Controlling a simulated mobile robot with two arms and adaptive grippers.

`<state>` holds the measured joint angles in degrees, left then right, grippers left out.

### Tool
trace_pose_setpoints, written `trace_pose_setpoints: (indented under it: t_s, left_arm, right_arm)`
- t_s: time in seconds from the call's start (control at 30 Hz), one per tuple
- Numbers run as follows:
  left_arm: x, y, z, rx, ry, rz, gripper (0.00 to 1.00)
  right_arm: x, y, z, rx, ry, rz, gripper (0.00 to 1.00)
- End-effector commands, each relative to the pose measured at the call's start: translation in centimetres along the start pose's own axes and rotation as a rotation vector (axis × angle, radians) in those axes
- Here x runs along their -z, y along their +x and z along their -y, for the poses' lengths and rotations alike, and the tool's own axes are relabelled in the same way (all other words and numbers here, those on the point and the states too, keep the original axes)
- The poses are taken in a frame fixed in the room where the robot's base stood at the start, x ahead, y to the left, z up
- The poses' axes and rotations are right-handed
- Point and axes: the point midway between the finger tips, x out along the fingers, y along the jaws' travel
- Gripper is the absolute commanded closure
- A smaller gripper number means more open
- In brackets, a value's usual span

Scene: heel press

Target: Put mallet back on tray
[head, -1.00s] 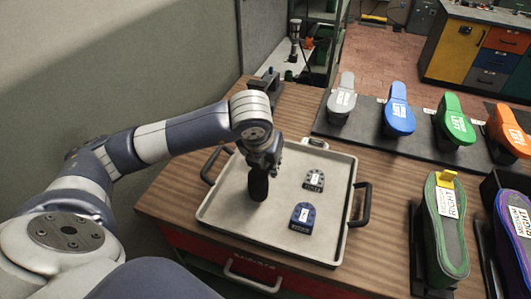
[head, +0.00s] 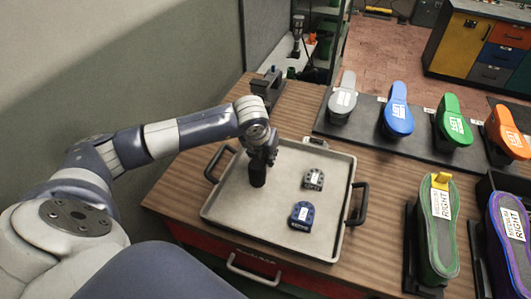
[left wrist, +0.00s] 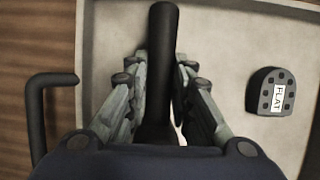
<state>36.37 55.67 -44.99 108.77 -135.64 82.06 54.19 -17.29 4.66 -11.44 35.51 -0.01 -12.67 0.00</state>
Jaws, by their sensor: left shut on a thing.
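My left gripper (head: 260,158) is shut on the mallet, over the left part of the grey tray (head: 235,216). The mallet's black handle (head: 257,175) sticks out below the fingers in the head view. In the left wrist view the handle (left wrist: 163,30) runs between the two fingers (left wrist: 160,80), with the tray surface behind it. The mallet's head is hidden by the gripper and wrist. I cannot tell whether the mallet touches the tray. My right gripper is not in view.
On the tray, right of the mallet, lie a dark heel piece (head: 314,179) and a blue one (head: 302,215). The tray has black side handles (head: 359,204). Coloured shoe forms (head: 396,108) stand on a dark mat at right. A green insole (head: 438,225) stands at front right.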

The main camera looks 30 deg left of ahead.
Motion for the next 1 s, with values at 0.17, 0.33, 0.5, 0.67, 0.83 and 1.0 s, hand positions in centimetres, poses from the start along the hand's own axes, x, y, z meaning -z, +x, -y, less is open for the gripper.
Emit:
trace_pose_setpoints:
  t_s: [0.17,0.33,0.5,0.67,0.83,1.0]
  left_arm:
    - [0.0,0.1,0.0,0.001,0.0,0.0,0.72]
    - [0.0,0.1,0.0,0.0,0.0,0.0,0.59]
    - [0.0,0.1,0.0,0.0,0.0,0.0,0.59]
    - [-0.1,-0.5,0.1,0.001,0.0,0.003,0.59]
    - [-0.1,-3.3,0.0,0.001,0.003,0.007,0.59]
    - [-0.1,-7.1,0.1,0.002,0.002,0.006,0.59]
  right_arm:
    - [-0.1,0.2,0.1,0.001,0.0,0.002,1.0]
    - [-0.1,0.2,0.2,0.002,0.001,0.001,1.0]
    - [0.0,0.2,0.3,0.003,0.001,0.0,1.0]
    - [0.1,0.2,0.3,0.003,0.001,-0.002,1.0]
    - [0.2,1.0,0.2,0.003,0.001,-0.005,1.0]
    - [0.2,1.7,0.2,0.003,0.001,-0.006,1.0]
